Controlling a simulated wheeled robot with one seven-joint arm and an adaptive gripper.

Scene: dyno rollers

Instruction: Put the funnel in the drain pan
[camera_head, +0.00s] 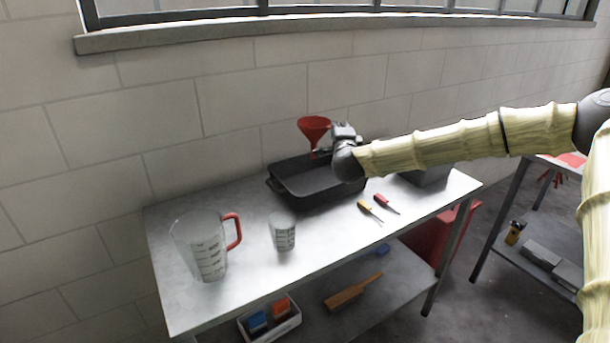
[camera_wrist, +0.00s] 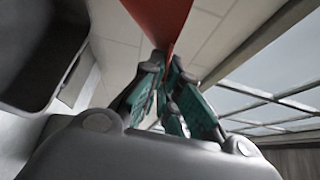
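The red funnel (camera_head: 314,128) is held upright above the back part of the black drain pan (camera_head: 310,185), wide mouth up. My gripper (camera_head: 325,152) is at the funnel's lower part, and the funnel is clear of the pan. In the wrist view my gripper's green-padded fingers (camera_wrist: 170,88) close around the narrow part of the red funnel (camera_wrist: 160,20). The dark pan (camera_wrist: 40,45) shows at the left of the wrist view. The pan stands on the metal table, and its inside looks empty where I can see it; my wrist hides part of its right side.
A large measuring jug with a red handle (camera_head: 205,245) and a small measuring cup (camera_head: 283,232) stand in front on the table (camera_head: 250,285). A dark box (camera_head: 428,175) stands behind my arm. The wall is close behind.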

